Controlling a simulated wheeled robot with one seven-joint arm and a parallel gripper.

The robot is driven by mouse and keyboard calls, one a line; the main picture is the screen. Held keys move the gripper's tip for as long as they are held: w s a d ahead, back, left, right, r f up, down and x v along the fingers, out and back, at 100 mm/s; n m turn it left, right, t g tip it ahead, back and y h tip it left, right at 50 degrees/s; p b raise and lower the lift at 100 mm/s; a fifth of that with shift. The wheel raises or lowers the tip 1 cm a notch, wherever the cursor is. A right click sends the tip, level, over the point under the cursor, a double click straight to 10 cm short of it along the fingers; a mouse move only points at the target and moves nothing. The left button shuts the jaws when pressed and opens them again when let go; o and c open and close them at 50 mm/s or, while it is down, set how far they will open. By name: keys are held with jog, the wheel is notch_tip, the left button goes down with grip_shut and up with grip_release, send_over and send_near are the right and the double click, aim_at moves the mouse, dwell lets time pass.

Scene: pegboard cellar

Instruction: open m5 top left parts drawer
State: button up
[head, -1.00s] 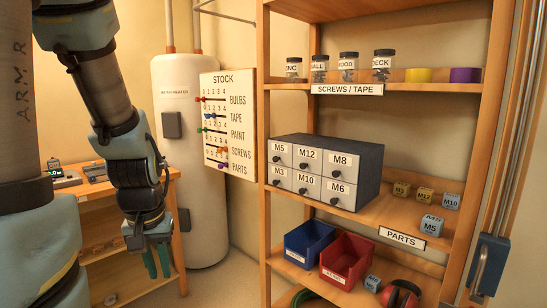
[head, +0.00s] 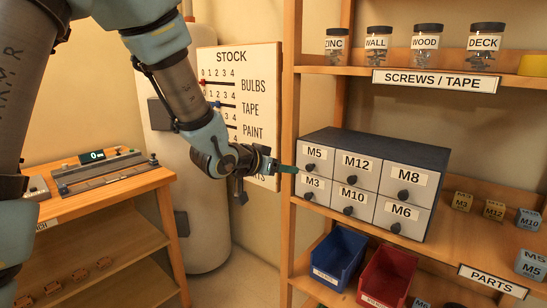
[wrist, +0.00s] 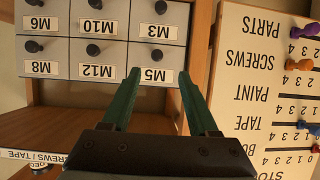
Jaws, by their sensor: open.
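The grey parts cabinet (head: 405,150) stands on the middle shelf with two rows of white-fronted drawers, all shut. The M5 drawer (head: 314,154) is its top left one. It also shows in the upside-down wrist view (wrist: 152,76), with its dark knob (wrist: 158,54). My gripper (head: 288,168) points right at the M5 drawer, its green fingers at about knob height. In the wrist view my open gripper (wrist: 158,72) has a finger to each side of the M5 label and knob, with nothing held. I cannot tell how far the fingertips are from the drawer front.
The STOCK board (head: 240,100) hangs just behind my gripper. A wooden shelf post (head: 287,120) stands left of the cabinet. Blue (head: 338,257) and red (head: 388,275) bins sit below. Labelled blocks (head: 493,210) stand to the right. A workbench (head: 110,195) is at the left.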

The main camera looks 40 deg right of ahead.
aim_at(308, 168)
jog(key=p+x, duration=0.1)
jog(key=x, duration=0.2)
jog(key=p+x, duration=0.1)
jog(key=x, duration=0.3)
jog(key=r+p+x, duration=0.1)
jog(key=x, duration=0.3)
jog(key=shift+s+d+f, duration=0.1)
jog(key=shift+d, duration=0.3)
jog(key=shift+c, duration=0.2)
grip_shut()
dwell(0.8)
